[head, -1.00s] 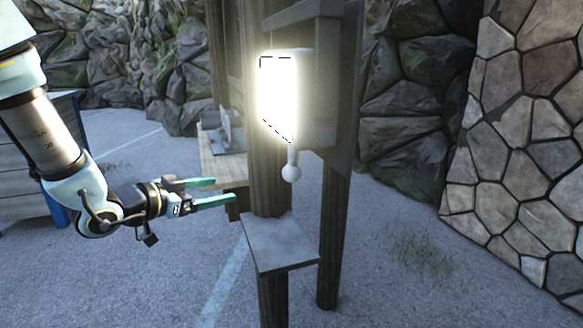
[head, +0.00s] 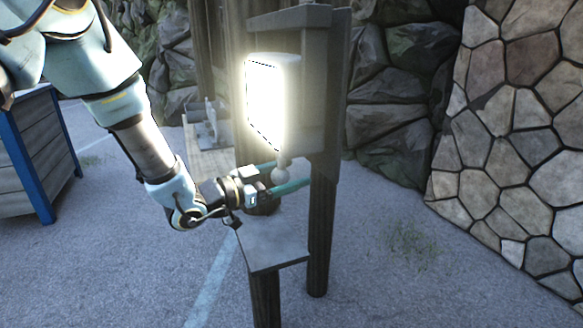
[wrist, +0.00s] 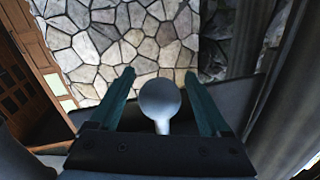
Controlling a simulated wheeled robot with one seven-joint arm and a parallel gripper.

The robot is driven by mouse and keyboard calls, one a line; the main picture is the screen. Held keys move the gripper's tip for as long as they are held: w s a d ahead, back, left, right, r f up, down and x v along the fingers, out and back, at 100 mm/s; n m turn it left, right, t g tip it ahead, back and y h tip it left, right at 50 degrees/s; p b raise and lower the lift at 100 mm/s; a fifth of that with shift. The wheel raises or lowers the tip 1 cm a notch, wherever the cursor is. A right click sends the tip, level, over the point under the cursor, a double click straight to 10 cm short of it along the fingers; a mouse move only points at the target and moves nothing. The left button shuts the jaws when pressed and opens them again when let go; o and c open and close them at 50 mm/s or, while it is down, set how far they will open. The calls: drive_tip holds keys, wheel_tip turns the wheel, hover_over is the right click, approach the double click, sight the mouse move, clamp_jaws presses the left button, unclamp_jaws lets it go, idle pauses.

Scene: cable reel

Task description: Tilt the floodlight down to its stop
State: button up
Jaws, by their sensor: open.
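The floodlight (head: 270,100) is lit and glows white on the wooden post frame in the head view. Below it hangs a short handle with a round pale knob (head: 281,174). My gripper (head: 283,176) is open, with one teal finger on each side of the knob. In the wrist view the knob (wrist: 160,100) sits between the two open fingers, with gaps on both sides. The fingers do not appear to touch it. Glare hides part of the lamp's face.
A grey shelf (head: 268,240) juts out below the gripper on the posts. A wooden bench (head: 206,155) with a metal bracket stands behind. A blue-edged crate (head: 35,150) is at left, and a stone wall (head: 520,140) at right. Open pavement lies in front.

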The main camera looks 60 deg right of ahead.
drive_tip(key=shift+s+d, duration=0.15)
drive_tip(key=shift+d, duration=0.15)
drive_tip(key=shift+c, duration=0.4)
clamp_jaws()
idle(0.5)
